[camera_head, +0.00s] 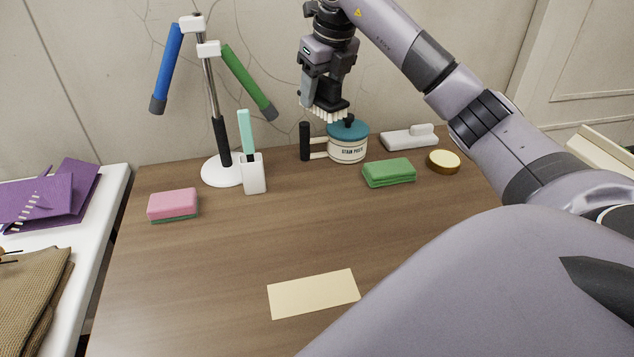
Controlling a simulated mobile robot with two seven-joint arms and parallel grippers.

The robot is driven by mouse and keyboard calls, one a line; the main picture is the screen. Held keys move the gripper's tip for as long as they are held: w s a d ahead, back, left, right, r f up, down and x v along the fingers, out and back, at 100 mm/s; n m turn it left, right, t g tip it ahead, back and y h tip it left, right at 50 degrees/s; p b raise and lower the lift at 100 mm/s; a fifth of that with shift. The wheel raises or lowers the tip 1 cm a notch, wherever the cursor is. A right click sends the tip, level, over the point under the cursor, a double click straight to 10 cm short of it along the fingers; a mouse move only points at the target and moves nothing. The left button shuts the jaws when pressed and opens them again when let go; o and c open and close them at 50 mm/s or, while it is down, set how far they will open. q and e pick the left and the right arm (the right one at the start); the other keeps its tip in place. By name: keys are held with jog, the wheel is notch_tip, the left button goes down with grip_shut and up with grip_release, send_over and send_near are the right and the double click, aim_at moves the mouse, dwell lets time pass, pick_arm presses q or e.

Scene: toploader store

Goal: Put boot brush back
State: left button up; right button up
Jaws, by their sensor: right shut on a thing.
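My right gripper (325,92) comes down from the top, fingers pointing down. It is shut on a dark brush (336,106) with pale bristles (322,113) facing down, which I take to be the boot brush. The fingers hide part of its body. The brush is just above and left of the teal lid of a stain paste jar (347,150); I cannot tell if they touch. Beside the jar is a black upright piece (305,141) with two cream pegs toward the jar. My left gripper is not in view.
A stand (221,171) carries blue (167,62) and green (247,80) rods. Near it are a white holder with a mint handle (254,174) and a pink sponge (173,204). A green sponge (389,173), round tin (443,161) and white block (408,138) stand right. A cream card (313,294) lies in front.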

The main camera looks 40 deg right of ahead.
jog(key=shift+w+f, duration=0.1)
jog(key=shift+f, duration=0.1)
notch_tip(320, 180, down, 19)
jog(key=shift+f+b, duration=0.2)
jog(key=shift+b, duration=0.55)
jog(key=shift+f, duration=0.2)
jog(key=o, duration=1.1)
jog(key=shift+r, duration=0.2)
jog(key=v, duration=1.2)
